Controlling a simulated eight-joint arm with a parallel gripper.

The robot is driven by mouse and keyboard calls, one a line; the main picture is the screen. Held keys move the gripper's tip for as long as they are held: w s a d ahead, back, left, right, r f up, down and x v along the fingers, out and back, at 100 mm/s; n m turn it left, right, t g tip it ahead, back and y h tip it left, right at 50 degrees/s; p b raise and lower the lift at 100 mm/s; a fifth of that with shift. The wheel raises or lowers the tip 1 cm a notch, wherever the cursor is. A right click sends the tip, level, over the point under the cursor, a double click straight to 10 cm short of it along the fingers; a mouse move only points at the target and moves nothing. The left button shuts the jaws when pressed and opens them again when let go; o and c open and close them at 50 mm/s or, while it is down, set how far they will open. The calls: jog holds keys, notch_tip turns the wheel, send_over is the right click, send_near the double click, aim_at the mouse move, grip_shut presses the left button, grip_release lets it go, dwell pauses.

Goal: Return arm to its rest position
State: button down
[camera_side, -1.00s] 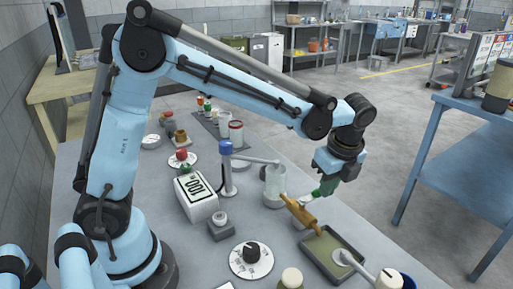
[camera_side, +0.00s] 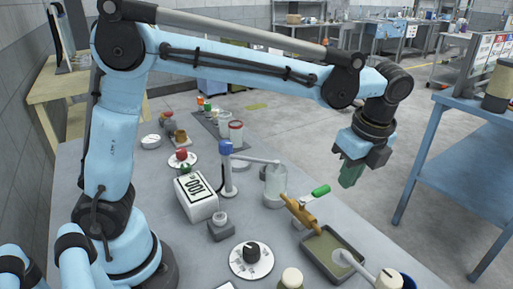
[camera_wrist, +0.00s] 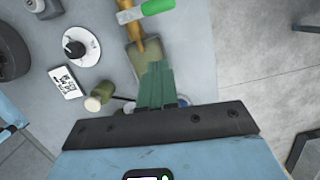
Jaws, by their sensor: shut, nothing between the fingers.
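My gripper (camera_side: 351,174) is raised above the right edge of the workbench (camera_side: 190,262) in the side view. Its green fingers are shut with nothing between them, and they point down. In the wrist view the closed fingers (camera_wrist: 156,85) cover part of a tray. Below and left of the gripper in the side view is a brass valve (camera_side: 300,213) with a green-ended lever (camera_side: 320,191). The lever is apart from my fingers. The wrist view also shows the green lever handle (camera_wrist: 157,7).
A shallow tray (camera_side: 352,274) sits below the valve. A black dial (camera_side: 251,254), a white counter box (camera_side: 196,198), a blue-topped post (camera_side: 227,165) and a glass cylinder (camera_side: 274,185) stand on the bench. A blue table (camera_side: 460,170) is at the right. The air around my gripper is clear.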

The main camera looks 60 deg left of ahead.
notch_tip(320, 180, up, 5)
jog(key=d, duration=0.1)
jog(key=s+a+f+n+t+h, duration=0.1)
jog(key=s+a+f+n+t, duration=0.2)
jog(key=s+a+n, duration=0.3)
jog(key=s+a+f+n+t+h, duration=0.1)
jog(key=s+a+f+n+t, duration=0.3)
jog(key=n, duration=0.9)
jog(key=s+a, duration=0.1)
jog(key=a, duration=0.2)
jog(key=shift+s+a, duration=0.3)
jog(key=shift+s, duration=0.05)
